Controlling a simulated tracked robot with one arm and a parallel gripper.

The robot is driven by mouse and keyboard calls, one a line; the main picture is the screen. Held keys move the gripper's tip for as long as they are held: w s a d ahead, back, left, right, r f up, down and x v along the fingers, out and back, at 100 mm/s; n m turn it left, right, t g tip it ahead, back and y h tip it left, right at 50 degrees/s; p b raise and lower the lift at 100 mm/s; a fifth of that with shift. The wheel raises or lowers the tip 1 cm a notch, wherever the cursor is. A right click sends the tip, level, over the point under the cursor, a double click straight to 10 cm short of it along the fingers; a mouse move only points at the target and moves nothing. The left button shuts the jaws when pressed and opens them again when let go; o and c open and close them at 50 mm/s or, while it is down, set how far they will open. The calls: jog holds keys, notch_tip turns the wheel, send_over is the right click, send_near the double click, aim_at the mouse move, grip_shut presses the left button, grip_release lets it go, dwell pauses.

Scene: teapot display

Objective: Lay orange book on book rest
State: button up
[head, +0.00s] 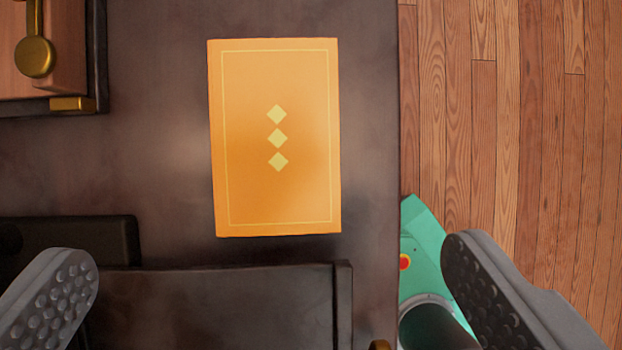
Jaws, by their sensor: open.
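The orange book (276,200) lies flat on a dark tabletop (370,130), with a thin yellow border and three yellow diamonds on its cover. My gripper (270,285) is open. Its two grey, studded fingers are wide apart at the lower left and lower right, nearer the camera than the book, with nothing between their pads. The book is above the gap between them in the picture. A dark panel (215,310) with a raised edge is just below the book; I cannot tell whether it is the book rest.
A wooden box (75,70) with a dark frame and brass fittings stands at the upper left. A black block (95,235) is at the lower left. The tabletop's right edge drops to a plank floor (490,120).

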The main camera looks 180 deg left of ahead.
jog(key=b, duration=0.1)
send_over(276, 135)
jog(key=s+a, duration=0.1)
jog(key=s, duration=0.1)
notch_tip(276, 135, down, 8)
jog(key=shift+f, duration=0.2)
jog(key=shift+b+x, duration=0.9)
jog(key=shift+x, duration=1.7)
jog(key=shift+a, duration=0.15)
jog(key=c, duration=1.1)
jog(key=shift+r, duration=0.1)
